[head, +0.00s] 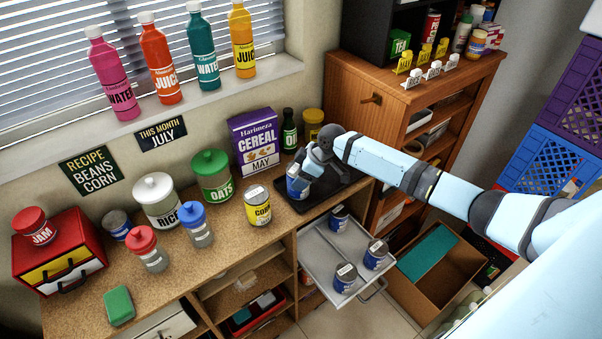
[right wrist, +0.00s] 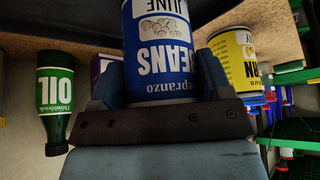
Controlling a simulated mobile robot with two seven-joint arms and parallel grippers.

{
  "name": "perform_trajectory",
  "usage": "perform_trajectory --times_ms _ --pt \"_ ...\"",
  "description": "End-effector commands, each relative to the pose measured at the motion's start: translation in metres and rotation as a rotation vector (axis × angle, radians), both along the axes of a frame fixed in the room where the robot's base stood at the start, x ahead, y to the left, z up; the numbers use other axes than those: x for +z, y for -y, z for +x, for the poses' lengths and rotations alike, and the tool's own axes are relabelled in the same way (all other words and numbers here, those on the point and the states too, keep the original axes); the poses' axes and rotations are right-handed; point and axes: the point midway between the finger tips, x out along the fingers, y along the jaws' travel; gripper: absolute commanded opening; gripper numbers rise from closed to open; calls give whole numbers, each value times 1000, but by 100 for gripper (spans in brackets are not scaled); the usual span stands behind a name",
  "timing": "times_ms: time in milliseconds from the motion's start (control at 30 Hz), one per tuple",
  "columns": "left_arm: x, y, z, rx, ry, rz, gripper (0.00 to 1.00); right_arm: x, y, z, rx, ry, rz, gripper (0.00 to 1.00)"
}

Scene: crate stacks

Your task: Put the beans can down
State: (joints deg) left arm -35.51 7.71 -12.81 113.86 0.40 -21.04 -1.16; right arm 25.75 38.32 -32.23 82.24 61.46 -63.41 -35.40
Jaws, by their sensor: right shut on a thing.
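My right gripper (head: 300,180) is shut on the blue beans can (head: 296,188). It is at the left part of the black tray (head: 348,190) on the wooden counter; I cannot tell whether the can touches the tray. In the right wrist view the beans can (right wrist: 158,55) sits between the two fingers (right wrist: 160,92), with a white JUNE label, its lettering upside down. My gripper and arm hide part of the can and tray in the head view. My left gripper is not in view.
A yellow corn can (head: 258,206) stands just left of the tray. The cereal box (head: 254,140), oil bottle (head: 289,131) and a yellow-labelled jar (head: 313,122) stand behind. A pulled-out shelf (head: 325,262) with several blue cans is below. The tray's right part looks clear.

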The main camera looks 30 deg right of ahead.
Motion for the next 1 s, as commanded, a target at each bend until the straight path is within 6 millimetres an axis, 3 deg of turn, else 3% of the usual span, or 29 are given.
perform_trajectory --times_ms 267,300,400,767,1000 --pt "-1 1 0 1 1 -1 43 -1 0 1 0 2 1 34" --pt "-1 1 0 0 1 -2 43 -2 0 0 0 1 1 74" --pt "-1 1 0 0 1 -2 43 -2 0 0 0 1 1 97" --pt "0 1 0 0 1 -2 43 3 1 0 0 2 0 97" --pt "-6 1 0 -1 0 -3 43 38 18 -13 1 4 -2 97"
